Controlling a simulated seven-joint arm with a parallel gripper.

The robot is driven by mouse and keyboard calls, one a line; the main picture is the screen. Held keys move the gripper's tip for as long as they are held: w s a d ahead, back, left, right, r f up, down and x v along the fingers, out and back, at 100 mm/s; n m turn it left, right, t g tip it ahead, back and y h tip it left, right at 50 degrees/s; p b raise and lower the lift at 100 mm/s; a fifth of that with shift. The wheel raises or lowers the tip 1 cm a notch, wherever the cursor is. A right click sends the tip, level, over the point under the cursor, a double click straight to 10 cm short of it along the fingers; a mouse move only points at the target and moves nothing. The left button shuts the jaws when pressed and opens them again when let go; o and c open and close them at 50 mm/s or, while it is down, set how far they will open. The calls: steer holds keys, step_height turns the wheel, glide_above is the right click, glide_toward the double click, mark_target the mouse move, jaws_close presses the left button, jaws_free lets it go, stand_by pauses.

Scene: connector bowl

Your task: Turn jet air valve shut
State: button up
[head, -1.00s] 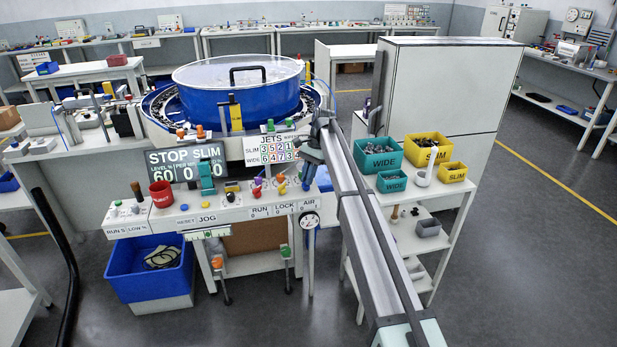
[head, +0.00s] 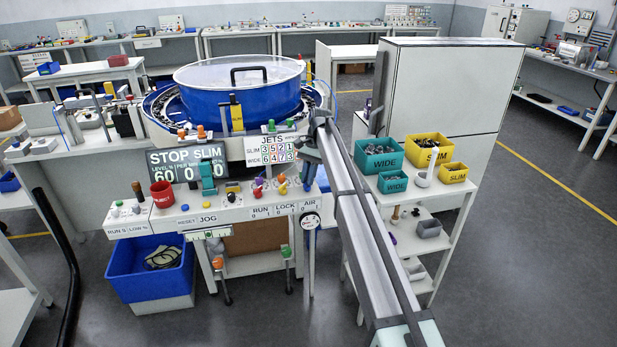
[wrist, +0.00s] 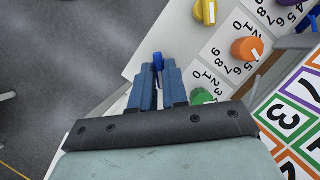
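A small blue handle (wrist: 158,62), which I take to be the jet air valve, shows between my fingertips in the wrist view. My gripper (wrist: 159,80) has its two blue fingers close together on either side of the handle, with its top sticking out past them. In the head view, my gripper (head: 308,176) is low over the panel's right end, above the AIR 0/1 label (head: 308,205). The valve's lower part and its exact angle are hidden by my fingers.
Green (wrist: 202,97), orange (wrist: 247,48) and yellow (wrist: 205,12) knobs sit close to the right of my fingers in the wrist view. A round gauge (head: 311,220) is below the AIR label. Teal and yellow bins (head: 379,156) stand on the right shelf.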

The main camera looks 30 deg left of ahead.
steer(key=o, duration=0.4)
